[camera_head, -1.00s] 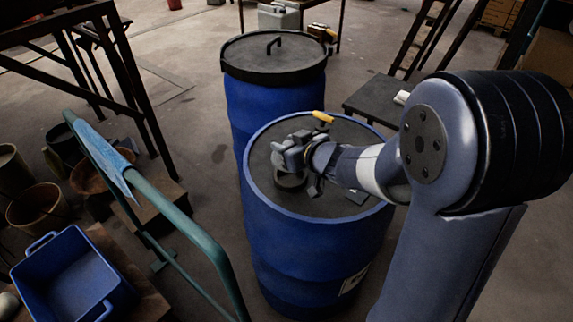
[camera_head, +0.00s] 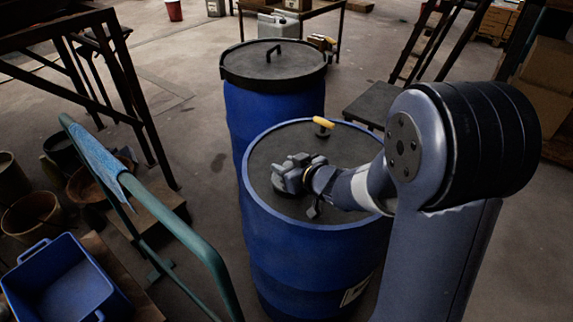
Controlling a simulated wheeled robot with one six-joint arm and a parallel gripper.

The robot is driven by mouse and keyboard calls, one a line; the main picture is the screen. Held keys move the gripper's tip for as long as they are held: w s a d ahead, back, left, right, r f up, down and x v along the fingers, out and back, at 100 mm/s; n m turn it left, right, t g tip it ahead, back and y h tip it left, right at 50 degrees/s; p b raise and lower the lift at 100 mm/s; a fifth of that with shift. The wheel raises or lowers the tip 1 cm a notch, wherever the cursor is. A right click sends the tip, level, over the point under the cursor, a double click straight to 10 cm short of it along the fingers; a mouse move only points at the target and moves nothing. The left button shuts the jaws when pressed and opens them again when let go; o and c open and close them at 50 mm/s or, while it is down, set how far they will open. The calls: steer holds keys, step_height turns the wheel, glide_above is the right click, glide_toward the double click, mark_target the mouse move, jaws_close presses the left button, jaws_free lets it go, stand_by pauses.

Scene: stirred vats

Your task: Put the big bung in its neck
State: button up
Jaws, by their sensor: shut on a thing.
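The near blue drum (camera_head: 320,246) has a dark top (camera_head: 345,150) inside a blue rim. My gripper (camera_head: 288,176) is low over the left part of this top, with my arm reaching in from the right. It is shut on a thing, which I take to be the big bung. The held thing is almost wholly hidden by the jaws. The neck under it is hidden too, so I cannot tell whether the bung touches or sits in it. A yellow-handled item (camera_head: 323,122) stands at the back of the drum top.
A second blue drum with a black handled lid (camera_head: 290,62) stands just behind. A green rail (camera_head: 165,215) and a blue tub (camera_head: 68,282) are at the left. A dark metal frame stands at upper left, and a dark low platform (camera_head: 372,103) right of the drums.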

steer(key=o, duration=1)
steer(key=shift+r+p, duration=0.55)
steer(key=shift+r, duration=0.05)
steer(key=shift+p+v, duration=1.3)
steer(key=shift+v, duration=4.65)
steer(key=shift+d+f, duration=0.1)
steer(key=shift+f, duration=0.05)
